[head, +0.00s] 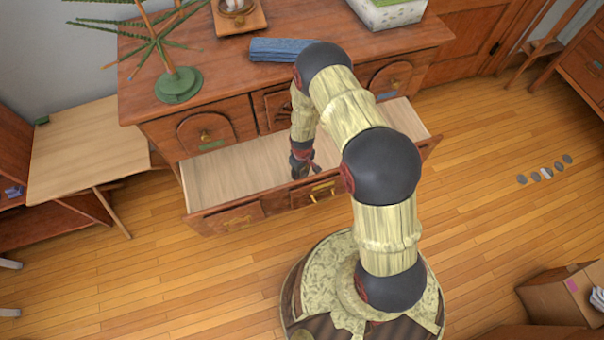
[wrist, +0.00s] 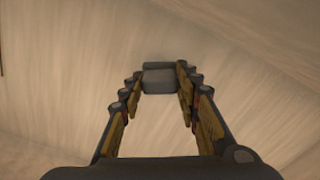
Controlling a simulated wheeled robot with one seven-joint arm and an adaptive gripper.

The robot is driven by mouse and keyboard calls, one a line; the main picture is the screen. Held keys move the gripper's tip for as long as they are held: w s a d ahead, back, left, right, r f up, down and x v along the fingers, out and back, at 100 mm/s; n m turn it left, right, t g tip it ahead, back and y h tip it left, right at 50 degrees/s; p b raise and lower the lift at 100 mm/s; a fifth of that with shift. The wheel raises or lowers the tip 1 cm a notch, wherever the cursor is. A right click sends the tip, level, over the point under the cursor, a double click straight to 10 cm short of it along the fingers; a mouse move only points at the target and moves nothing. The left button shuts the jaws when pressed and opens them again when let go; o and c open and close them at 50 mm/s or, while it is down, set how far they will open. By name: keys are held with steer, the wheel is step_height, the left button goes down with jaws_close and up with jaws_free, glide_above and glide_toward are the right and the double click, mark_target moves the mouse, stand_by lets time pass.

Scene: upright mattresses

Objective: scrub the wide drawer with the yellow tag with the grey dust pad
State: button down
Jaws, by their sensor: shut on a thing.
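The wide drawer (head: 235,170) of the wooden dresser is pulled out, and its pale wood floor is bare where it shows. A yellow tag (head: 322,190) is on its front, near the handle. My gripper (head: 303,168) reaches down into the drawer, partly hidden by my arm. In the wrist view my gripper (wrist: 160,100) is shut on the grey dust pad (wrist: 160,80), held between the fingertips over the pale drawer floor (wrist: 70,70). I cannot tell whether the pad touches the floor. The pad cannot be made out in the head view.
On the dresser top (head: 225,65) are a green plant stand (head: 178,85), a wooden tray (head: 240,18), a folded blue cloth (head: 285,49) and a white-and-green box (head: 388,12). Smaller drawers (head: 205,135) sit above the open one. A small table (head: 85,145) stands left. Grey discs (head: 547,173) lie on the floor, right.

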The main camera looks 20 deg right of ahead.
steer(key=shift+f+b, duration=0.3)
steer(key=shift+f, duration=0.15)
stand_by(0.3)
steer(key=shift+s+p, duration=0.5)
steer(key=shift+s, duration=1.2)
steer(key=shift+w+b, duration=1.35)
steer(key=shift+w, duration=2.05)
steer(key=shift+s, duration=0.1)
